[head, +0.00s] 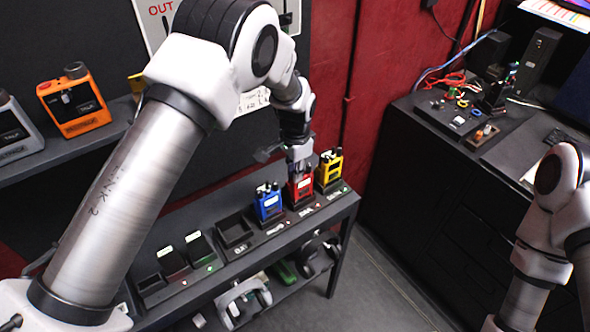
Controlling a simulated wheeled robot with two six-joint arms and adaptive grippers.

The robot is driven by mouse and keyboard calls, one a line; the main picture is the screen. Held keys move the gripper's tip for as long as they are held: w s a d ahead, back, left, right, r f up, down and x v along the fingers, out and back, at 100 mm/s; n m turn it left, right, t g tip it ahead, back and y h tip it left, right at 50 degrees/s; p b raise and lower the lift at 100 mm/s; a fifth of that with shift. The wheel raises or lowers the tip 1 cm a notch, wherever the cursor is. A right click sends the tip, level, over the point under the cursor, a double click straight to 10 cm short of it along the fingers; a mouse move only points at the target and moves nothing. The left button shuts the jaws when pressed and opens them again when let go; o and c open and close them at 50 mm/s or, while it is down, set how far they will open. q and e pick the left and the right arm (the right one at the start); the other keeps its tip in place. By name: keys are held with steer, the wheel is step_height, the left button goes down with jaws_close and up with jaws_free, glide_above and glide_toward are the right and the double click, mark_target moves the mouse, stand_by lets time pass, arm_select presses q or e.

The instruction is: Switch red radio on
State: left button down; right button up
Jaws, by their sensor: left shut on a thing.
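The red radio (301,191) stands upright in a charging dock on the black shelf, between a blue radio (269,204) and a yellow radio (329,171). My left gripper (299,168) is directly above the red radio, at its top, and is shut on a part there. The fingertips and the radio's knob are small and partly hidden, so the exact contact is hard to see. My right arm shows at the right edge, but its gripper is out of the picture.
Dark radios (199,249) and an empty dock (234,232) stand left of the blue radio. Headsets lie on the lower shelf. A black workbench (450,170) with small parts stands right. Floor between is clear.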

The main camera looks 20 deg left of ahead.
arm_select(q)
steer(key=c, duration=1.4)
jaws_free()
steer(key=shift+o, duration=1.4)
steer(key=shift+r, duration=0.1)
step_height(320, 180, up, 12)
steer(key=shift+s, duration=0.15)
steer(key=shift+d, duration=0.1)
